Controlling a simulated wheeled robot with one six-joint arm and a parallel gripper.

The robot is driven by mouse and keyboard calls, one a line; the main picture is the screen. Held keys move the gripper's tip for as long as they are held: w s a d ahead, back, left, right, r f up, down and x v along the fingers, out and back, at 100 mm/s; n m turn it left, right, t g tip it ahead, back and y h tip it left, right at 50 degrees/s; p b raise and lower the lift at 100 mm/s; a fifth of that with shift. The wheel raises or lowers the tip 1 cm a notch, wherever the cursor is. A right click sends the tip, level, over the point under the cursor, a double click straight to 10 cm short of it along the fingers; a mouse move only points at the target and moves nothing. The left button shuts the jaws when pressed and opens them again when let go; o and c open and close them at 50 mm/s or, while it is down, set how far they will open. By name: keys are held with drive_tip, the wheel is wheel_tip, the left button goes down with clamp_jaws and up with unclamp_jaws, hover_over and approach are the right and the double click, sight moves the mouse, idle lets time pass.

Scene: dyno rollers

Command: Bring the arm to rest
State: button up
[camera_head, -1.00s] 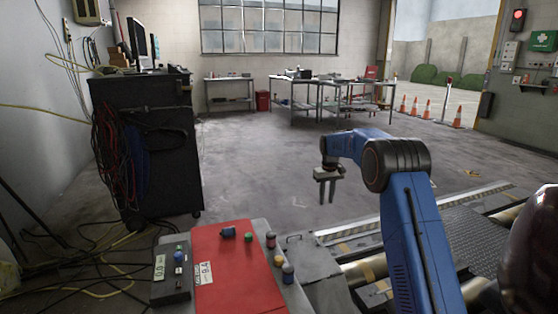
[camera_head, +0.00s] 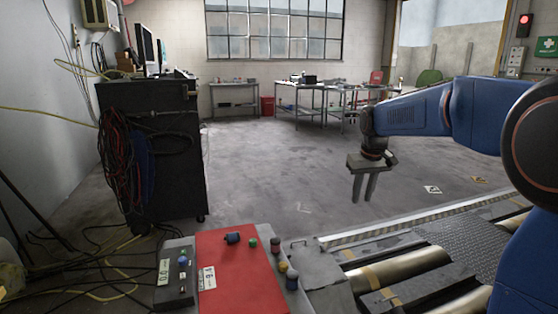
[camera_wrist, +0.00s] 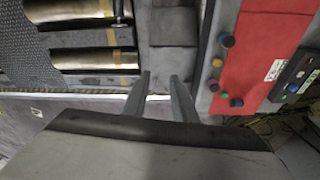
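My blue arm reaches in from the right edge in the head view. My gripper (camera_head: 364,188) hangs with its fingers down over the open floor, above and beyond the rollers. In the wrist view, the two fingers of my gripper (camera_wrist: 159,84) stand apart with nothing between them. The gripper touches nothing that I can see.
A red panel (camera_head: 228,283) with coloured knobs and a grey control box (camera_head: 175,287) lie at the front. Metal rollers (camera_head: 402,264) are to their right. A black cabinet (camera_head: 165,180) with hanging cables stands at left. Workbenches (camera_head: 312,98) stand far back; the floor (camera_head: 270,165) between is clear.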

drive_tip(key=s+d+r+m+t, duration=0.1)
drive_tip(key=s+d, duration=0.1)
drive_tip(key=s, duration=2)
drive_tip(key=s+f, duration=0.4)
drive_tip(key=s, duration=0.5)
drive_tip(key=s+f+t, duration=0.1)
drive_tip(key=s+f, duration=0.3)
drive_tip(key=s, duration=0.5)
drive_tip(key=shift+d+f+m, duration=0.15)
drive_tip(key=shift+f+m, duration=0.15)
drive_tip(key=shift+m, duration=0.1)
